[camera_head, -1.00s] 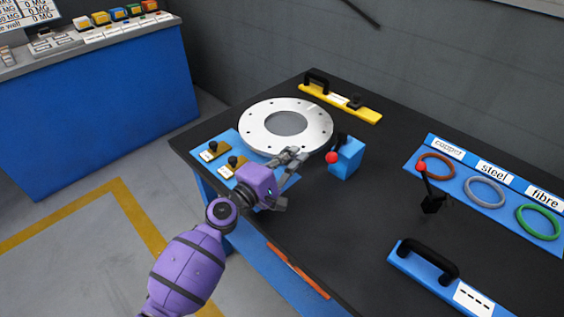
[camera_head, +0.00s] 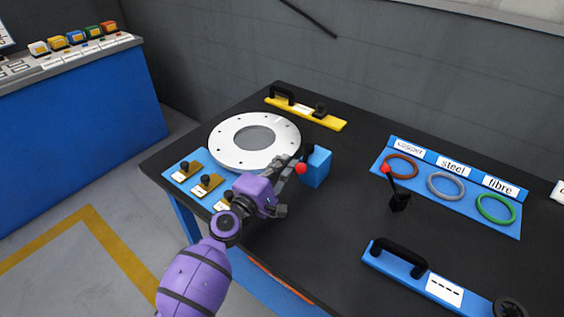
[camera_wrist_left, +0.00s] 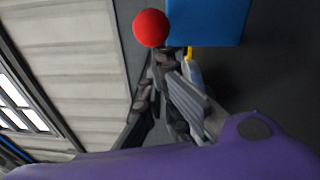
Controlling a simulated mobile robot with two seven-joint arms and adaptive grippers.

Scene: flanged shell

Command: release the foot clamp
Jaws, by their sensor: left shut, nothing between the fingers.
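A blue block (camera_head: 317,167) with a red ball knob (camera_head: 301,169) on a lever stands beside the white flanged ring (camera_head: 254,141). I take this block to be the foot clamp, though no label shows. My left gripper (camera_head: 289,173) is shut and empty, with its fingertips right by the knob. In the left wrist view the red knob (camera_wrist_left: 151,28) is just beyond the fingertips (camera_wrist_left: 164,66), with the blue block (camera_wrist_left: 205,20) behind to the right. I cannot tell whether fingers and knob touch. The lever's shaft is mostly hidden. My right gripper is out of view.
Brown toggles (camera_head: 211,182) sit on a blue plate at the table's left edge. A yellow bar (camera_head: 330,122) lies behind the ring. A second red-knobbed lever (camera_head: 388,170) stands near the ring-gasket tray (camera_head: 424,198). A blue handled plate (camera_head: 376,261) lies in front.

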